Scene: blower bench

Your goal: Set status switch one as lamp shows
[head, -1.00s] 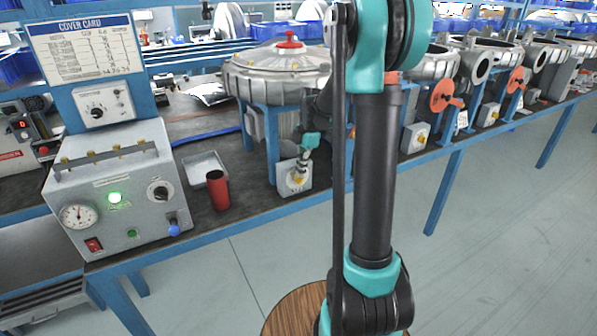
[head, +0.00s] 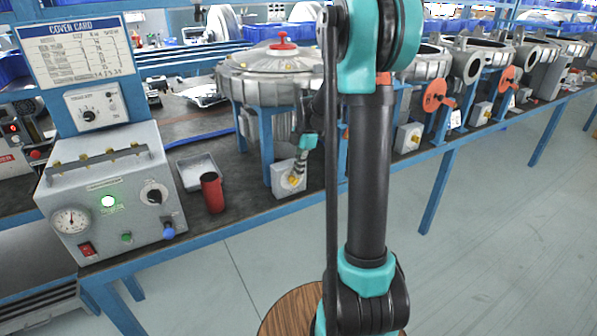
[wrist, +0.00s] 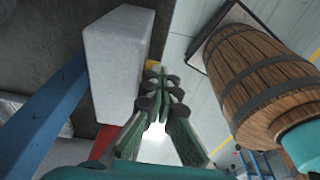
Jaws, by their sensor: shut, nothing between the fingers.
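A small pale grey switch box (head: 282,181) with a yellow knob (head: 293,181) sits at the bench's front edge, below the first round metal housing. My gripper (head: 296,174) is at the box's front, close to the knob. In the wrist view the fingers (wrist: 165,82) are shut and empty beside the switch box (wrist: 118,55). A bit of the yellow knob (wrist: 154,67) shows past the fingertips; its setting and any contact cannot be told.
A red cup (head: 212,193) and a metal tray (head: 190,172) stand between the control box (head: 90,185) and the switch box. More switch boxes (head: 407,138) line the bench to the right. The floor (head: 490,220) in front is clear.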

